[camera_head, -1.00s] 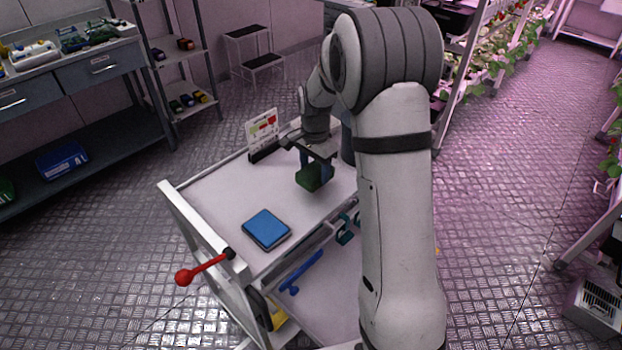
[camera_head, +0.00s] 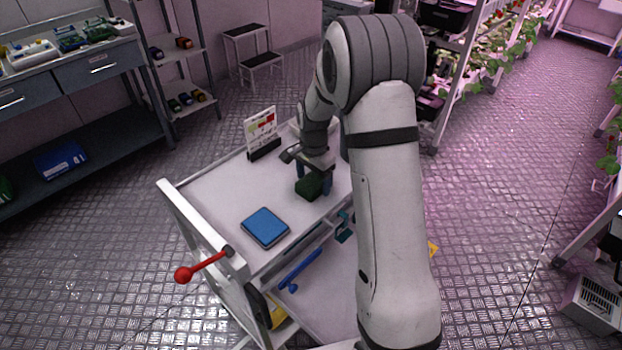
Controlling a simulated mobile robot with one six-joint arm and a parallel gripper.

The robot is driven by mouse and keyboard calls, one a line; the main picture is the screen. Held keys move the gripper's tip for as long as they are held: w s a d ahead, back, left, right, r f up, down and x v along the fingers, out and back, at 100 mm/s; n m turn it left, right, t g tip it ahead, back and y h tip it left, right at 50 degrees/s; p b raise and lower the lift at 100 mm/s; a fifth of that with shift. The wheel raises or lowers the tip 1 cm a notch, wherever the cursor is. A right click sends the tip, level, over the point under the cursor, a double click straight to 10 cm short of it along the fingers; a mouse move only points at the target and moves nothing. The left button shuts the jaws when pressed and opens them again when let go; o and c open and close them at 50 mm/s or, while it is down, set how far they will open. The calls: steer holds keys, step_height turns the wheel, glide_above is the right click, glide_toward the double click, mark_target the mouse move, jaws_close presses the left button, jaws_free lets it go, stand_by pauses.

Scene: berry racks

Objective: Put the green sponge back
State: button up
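The green sponge (camera_head: 308,187) is a dark green block at the right part of the white cart's top (camera_head: 233,195). My gripper (camera_head: 313,182) points down at it, with its blue fingers on either side of the sponge. The sponge sits between the fingers, low at the cart top. I cannot tell whether the fingers press on it or whether it touches the surface. My arm hides part of the cart's right side.
A blue pad (camera_head: 265,226) lies on the cart top nearer the front. A small sign with coloured marks (camera_head: 261,132) stands at the back edge. A red-knobbed lever (camera_head: 200,267) sticks out at the left. The cart top between pad and sign is clear.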

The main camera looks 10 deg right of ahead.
mark_target(313, 181)
step_height(313, 181, up, 12)
steer(key=s+r+n+t, duration=0.1)
steer(key=s+n, duration=0.2)
steer(key=s, duration=0.6)
steer(key=s+r+n, duration=0.2)
steer(key=s+n, duration=0.2)
steer(key=s, duration=0.5)
steer(key=s+r+n+t, duration=0.1)
steer(key=s+n, duration=0.3)
steer(key=s, duration=0.5)
steer(key=shift+s+a+r+t, duration=0.15)
steer(key=shift+s+r+t, duration=0.2)
steer(key=shift+r, duration=0.35)
